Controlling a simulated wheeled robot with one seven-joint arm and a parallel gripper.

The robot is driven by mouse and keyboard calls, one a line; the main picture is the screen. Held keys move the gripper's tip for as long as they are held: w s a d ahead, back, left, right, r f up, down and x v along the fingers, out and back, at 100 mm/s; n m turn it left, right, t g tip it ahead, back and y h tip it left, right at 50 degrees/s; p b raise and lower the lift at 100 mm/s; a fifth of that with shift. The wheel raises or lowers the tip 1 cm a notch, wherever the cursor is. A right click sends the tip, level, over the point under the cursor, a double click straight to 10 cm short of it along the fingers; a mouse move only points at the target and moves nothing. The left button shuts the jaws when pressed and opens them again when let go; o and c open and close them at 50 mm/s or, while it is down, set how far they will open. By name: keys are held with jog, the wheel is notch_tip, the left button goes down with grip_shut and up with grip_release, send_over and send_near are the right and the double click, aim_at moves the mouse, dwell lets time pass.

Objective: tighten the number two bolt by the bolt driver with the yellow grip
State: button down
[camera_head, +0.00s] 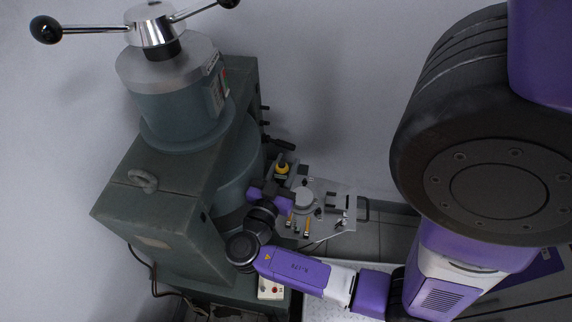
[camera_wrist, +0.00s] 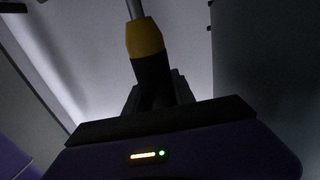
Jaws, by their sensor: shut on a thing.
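The bolt driver (camera_wrist: 145,40) has a yellow and black grip and a grey metal shaft. In the wrist view it stands out from between my gripper's (camera_wrist: 155,95) jaws, which are shut on the black part of the grip. In the head view the yellow grip (camera_head: 282,168) shows small beside the green magnet machine, at the back end of the grey plate (camera_head: 345,222). My gripper (camera_head: 280,183) is there, partly hidden by my purple wrist. The driver's tip is out of sight. I cannot make out the number two bolt in either view.
The large green magnet machine (camera_head: 160,195) stands left of my arm, with a chrome handle (camera_head: 155,30) on top. Short black levers (camera_head: 265,122) stick out from its side. Small orange-handled tools (camera_head: 307,226) and metal parts sit on the grey plate. A white perforated surface (camera_head: 325,308) lies below.

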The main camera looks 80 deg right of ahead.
jog(key=shift+f+b, duration=2.1)
jog(key=shift+b, duration=0.05)
jog(key=shift+b, duration=0.8)
dwell(0.9)
jog(key=shift+f+b, duration=0.8)
jog(key=shift+f, duration=0.1)
dwell(2.4)
jog(key=shift+r, duration=0.1)
jog(key=shift+r+p, duration=1.8)
jog(key=shift+r, duration=1.3)
